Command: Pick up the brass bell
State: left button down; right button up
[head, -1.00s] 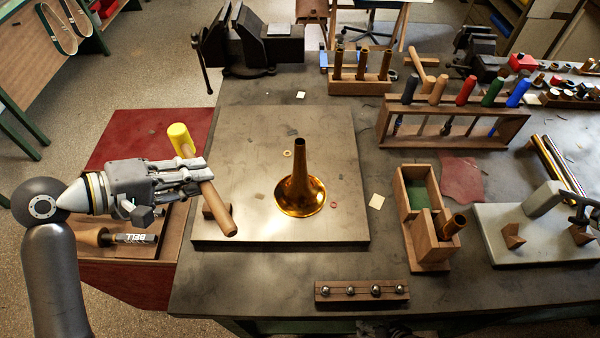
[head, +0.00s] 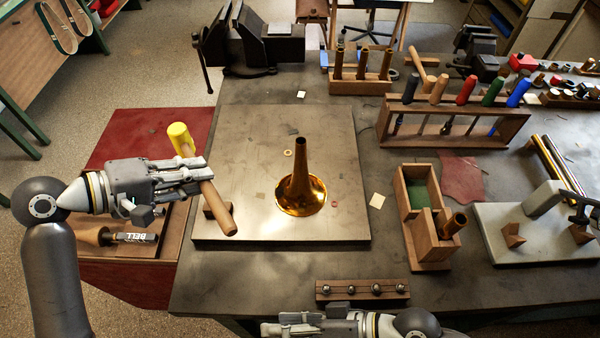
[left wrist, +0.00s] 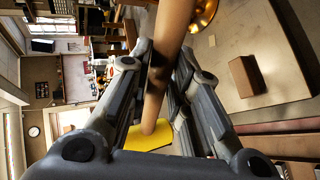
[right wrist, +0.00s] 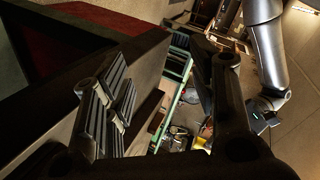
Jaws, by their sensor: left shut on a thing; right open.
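The brass bell (head: 301,188) stands upright on its wide rim on a square metal plate (head: 345,222), its narrow end up. Its rim also shows at the top of the left wrist view (left wrist: 203,12). My left gripper (head: 203,168) is shut on the wooden handle of a yellow-headed mallet (head: 219,210), held to the left of the bell. The mallet's yellow head also shows in the left wrist view (left wrist: 148,140). My right gripper (head: 290,326) is at the table's front edge, below the bell in the picture, apart from it. In the right wrist view its fingers (right wrist: 160,105) are open and empty.
A wooden rack of steel balls (head: 335,291) lies between my right gripper and the plate. A small wooden block (head: 213,212) is on the plate's left side. A wooden box (head: 428,250) stands right of the plate. A tool rack (head: 450,130) and vise (head: 255,50) stand behind.

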jog(key=w+a+r+m+t+y, duration=0.1)
jog(key=w+r+m+t+y, duration=0.2)
jog(key=w+r, duration=0.65)
jog(key=n+t+h, duration=0.4)
jog(key=n+t, duration=0.3)
jog(key=t, duration=0.2)
send_near(306, 160)
jog(key=shift+n, duration=0.3)
jog(key=shift+x, duration=5.85)
jog(key=shift+s, duration=0.15)
jog(key=shift+c, duration=1.1)
jog(key=shift+r, duration=0.1)
grip_shut()
